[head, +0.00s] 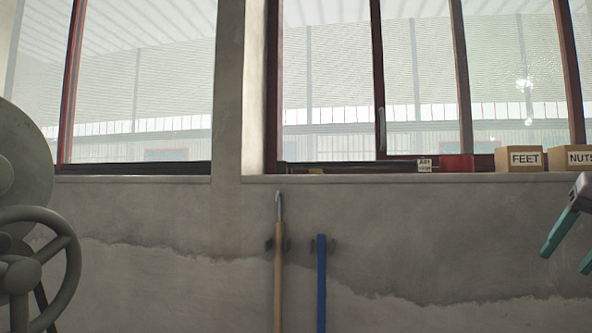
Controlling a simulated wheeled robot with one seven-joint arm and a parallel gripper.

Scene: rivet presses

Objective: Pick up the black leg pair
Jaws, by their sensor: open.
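No black leg pair shows in the head view. My gripper (564,262) is at the right edge of the head view, partly cut off by the frame. Its two teal fingers point down and to the left and stand apart, with nothing between them. Behind it there is only the grey wall.
Boxes labelled FEET (520,159) and NUTS (577,159) stand on the window sill at right, beside a red container (456,163) and a small labelled card (425,165). A wooden-handled tool (279,275) and a blue pole (321,285) hang on the wall. A grey handwheel machine (25,175) stands left.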

